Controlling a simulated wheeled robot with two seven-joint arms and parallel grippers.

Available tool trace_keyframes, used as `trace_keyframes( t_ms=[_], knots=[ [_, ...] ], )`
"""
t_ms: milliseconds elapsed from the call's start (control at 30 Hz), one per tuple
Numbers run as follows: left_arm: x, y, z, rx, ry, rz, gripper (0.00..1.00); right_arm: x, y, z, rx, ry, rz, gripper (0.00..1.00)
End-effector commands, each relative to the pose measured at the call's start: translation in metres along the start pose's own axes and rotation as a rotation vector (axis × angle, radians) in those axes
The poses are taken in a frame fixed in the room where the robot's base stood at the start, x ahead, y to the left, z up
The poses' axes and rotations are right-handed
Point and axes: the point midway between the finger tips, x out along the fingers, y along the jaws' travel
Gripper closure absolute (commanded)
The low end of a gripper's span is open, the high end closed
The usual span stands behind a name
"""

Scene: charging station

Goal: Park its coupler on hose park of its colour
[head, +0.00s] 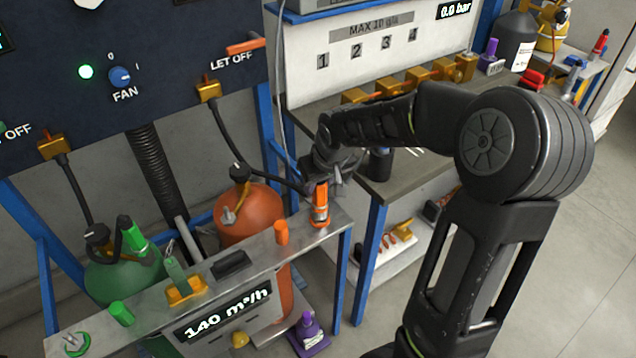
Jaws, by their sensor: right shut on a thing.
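The orange coupler (320,203) stands nearly upright at the right end of the grey metal shelf (205,267), its lower end at or just above a metal fitting there. I cannot tell whether it is fully seated. My right gripper (326,178) is shut on its upper part, and the arm hides part of the grip. The green coupler (133,235) is by the green cylinder (122,280). A bare round green-ringed fitting, a hose park (76,343), is at the shelf's left end. My left gripper is not in view.
A blue-legged workbench (385,180) is behind my right arm. A purple object (308,335) is on the floor below.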

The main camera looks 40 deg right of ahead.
Motion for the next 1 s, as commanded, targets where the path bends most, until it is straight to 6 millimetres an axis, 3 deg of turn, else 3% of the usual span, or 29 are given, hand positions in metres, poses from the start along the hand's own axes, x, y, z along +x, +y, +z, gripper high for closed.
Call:
trace_keyframes(
  t_ms=[267,300,600,1000],
  knots=[
    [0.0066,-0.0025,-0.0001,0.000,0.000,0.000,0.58,0.0072,0.0000,0.0027,0.000,0.001,0.000,1.00],
    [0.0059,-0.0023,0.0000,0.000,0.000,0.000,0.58,0.0065,0.0000,0.0023,0.000,0.001,0.000,0.70],
    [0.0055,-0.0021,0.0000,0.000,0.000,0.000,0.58,0.0061,0.0000,0.0024,0.000,0.001,0.000,0.46],
    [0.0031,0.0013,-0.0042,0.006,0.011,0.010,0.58,0.0033,0.0001,0.0022,0.000,0.001,0.000,0.46]
  ],
)
